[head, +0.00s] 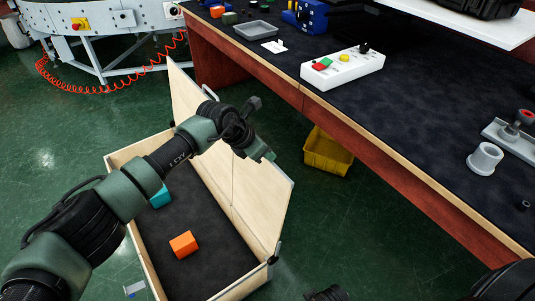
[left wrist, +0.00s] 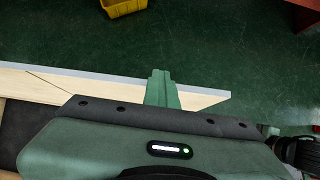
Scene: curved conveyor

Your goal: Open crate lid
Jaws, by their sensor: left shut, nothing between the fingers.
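The wooden crate (head: 143,258) stands on the green floor with its lid (head: 254,199) raised steeply on the right side. Its dark inside holds an orange block (head: 183,244) and a teal block (head: 161,197). My left gripper (head: 268,154) reaches across the crate to the lid's upper edge. Its green fingers are shut and empty. In the left wrist view the fingers (left wrist: 162,88) overlap the lid's edge (left wrist: 75,81); I cannot tell whether they touch it. My arm hides part of the lid and crate. My right gripper cannot be made out.
A dark-topped workbench (head: 420,115) runs along the right, with a white button box (head: 343,72) on it. A yellow bin (head: 328,152) sits on the floor by the bench. A conveyor (head: 115,22) with a red coiled hose (head: 75,87) stands at back left.

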